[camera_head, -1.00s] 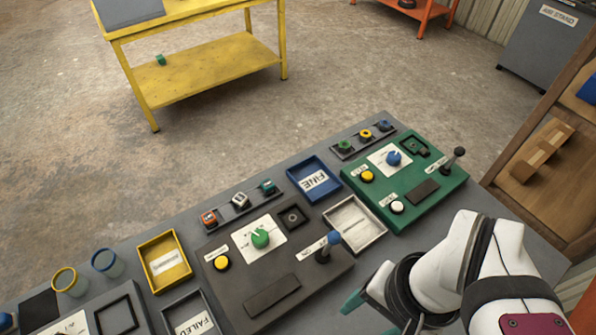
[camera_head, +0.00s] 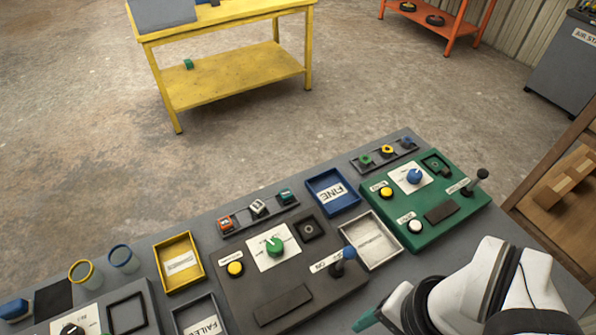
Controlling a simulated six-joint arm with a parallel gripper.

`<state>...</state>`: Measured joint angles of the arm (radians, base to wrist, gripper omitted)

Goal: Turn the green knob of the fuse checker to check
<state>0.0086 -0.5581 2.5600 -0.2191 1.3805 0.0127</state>
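The fuse checker (camera_head: 238,295) is a dark grey panel in the front middle of the bench. Its green knob (camera_head: 274,246) sits on a white label plate, whose lettering is too small to read. A yellow button (camera_head: 235,268) is left of the knob, a square socket (camera_head: 308,229) is to its right, and a blue-tipped lever (camera_head: 343,260) stands at the panel's right side. My gripper (camera_head: 368,318) shows only in part at the bottom, right of the fuse checker and apart from the knob. A teal fingertip shows; the rest is hidden by my arm or cut off.
Several small fuses stand in a rack (camera_head: 240,230) behind the checker. A blue FINE tray (camera_head: 347,205), a white tray (camera_head: 390,258), a yellow tray (camera_head: 164,284) and a FAILED tray (camera_head: 213,306) surround it. A green panel (camera_head: 462,205) with its own lever lies right.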

